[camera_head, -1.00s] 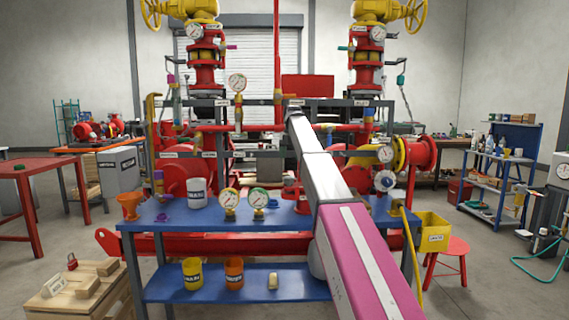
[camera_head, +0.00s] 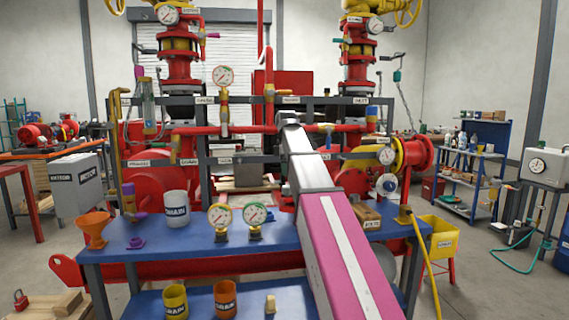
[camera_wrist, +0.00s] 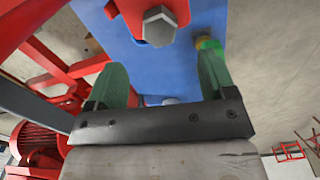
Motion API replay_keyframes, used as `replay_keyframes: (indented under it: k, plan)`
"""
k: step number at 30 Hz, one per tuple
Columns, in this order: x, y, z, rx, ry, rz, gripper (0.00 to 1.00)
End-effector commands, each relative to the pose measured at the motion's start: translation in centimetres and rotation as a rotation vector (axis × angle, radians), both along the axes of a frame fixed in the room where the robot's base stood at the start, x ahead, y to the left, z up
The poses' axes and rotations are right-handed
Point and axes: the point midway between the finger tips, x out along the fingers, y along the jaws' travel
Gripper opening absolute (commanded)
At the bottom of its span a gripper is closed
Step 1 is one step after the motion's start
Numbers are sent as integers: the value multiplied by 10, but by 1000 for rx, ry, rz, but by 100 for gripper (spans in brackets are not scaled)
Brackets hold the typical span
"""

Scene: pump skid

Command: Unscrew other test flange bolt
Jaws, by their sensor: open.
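In the wrist view a grey hex bolt head (camera_wrist: 160,25) sits on a red flange piece (camera_wrist: 125,12) at the top of the picture. My gripper (camera_wrist: 162,60) is open, its two green fingers spread apart and empty. The bolt head lies ahead of the gap between the fingertips, apart from both. A second small grey round part (camera_wrist: 170,101) shows between the fingers near the palm, partly hidden; I cannot tell what it is. In the head view my arm reaches over the blue bench (camera_head: 170,262) and hides the flange piece.
On the bench stand an orange funnel (camera_head: 94,230), a white bucket (camera_head: 177,208) and two gauges (camera_head: 221,222). The red pump skid pipework (camera_head: 340,139) stands behind. A green-and-yellow part (camera_wrist: 207,42) is close to the right finger.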

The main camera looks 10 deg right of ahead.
Motion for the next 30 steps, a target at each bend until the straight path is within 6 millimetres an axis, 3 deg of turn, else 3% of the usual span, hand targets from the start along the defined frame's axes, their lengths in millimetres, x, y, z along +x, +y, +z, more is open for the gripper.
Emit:
replay_keyframes:
  k: [6,13,19,28,29,30]
  plan:
    - [-1,0,-39,1,1,1,77]
    - [-1,0,-70,1,0,2,77]
    - [0,0,-81,1,-1,2,77]
    - [0,0,-83,1,-1,2,77]
    - [0,0,-83,1,-1,2,70]
    - [0,0,-83,1,-1,2,57]
